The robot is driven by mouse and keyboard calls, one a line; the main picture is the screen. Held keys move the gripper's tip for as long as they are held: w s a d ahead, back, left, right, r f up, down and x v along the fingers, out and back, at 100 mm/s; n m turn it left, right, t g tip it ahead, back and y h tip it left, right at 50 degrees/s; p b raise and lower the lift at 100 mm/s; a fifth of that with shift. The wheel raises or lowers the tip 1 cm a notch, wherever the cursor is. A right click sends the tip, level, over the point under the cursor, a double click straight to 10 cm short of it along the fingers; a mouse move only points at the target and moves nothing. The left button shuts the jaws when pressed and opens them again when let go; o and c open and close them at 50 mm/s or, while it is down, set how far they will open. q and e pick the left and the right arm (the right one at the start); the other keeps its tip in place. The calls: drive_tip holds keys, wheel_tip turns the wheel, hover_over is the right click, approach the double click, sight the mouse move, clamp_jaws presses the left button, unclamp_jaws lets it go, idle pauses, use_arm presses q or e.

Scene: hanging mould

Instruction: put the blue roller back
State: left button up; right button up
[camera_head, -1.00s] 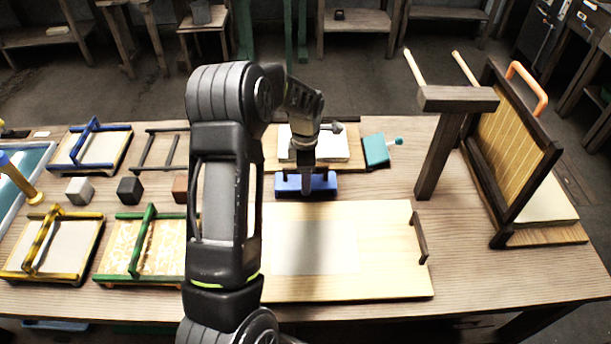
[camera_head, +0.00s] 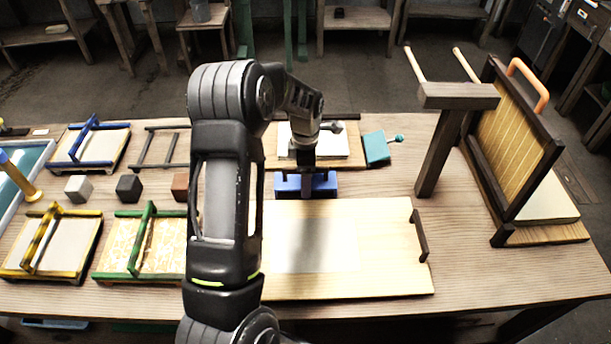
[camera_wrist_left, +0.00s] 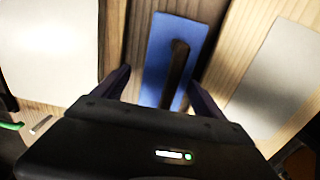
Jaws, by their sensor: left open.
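The blue roller (camera_head: 289,186) lies on the table just behind the pale board, partly hidden by my left gripper. In the left wrist view it shows as a blue oblong (camera_wrist_left: 157,52) with a dark bar-like handle across its middle. My left gripper (camera_head: 306,192) is above it, pointing down. In the left wrist view the fingers (camera_wrist_left: 159,92) are open, one on each side of the blue oblong and its handle. I cannot tell whether they touch it. My right gripper is not in view.
The pale board (camera_head: 395,275) with a grey-white sheet lies in front. A dark wooden post (camera_head: 437,150) and an upright framed mould (camera_head: 515,150) stand at right. Small framed moulds and several cubes fill the left. A teal piece (camera_head: 376,147) lies behind.

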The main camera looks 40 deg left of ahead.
use_arm(q)
drive_tip(key=shift+r+p, duration=0.35)
drive_tip(key=shift+r, duration=0.6)
wheel_tip(320, 180, up, 11)
drive_tip(key=b, duration=0.1)
drive_tip(key=shift+b, duration=0.35)
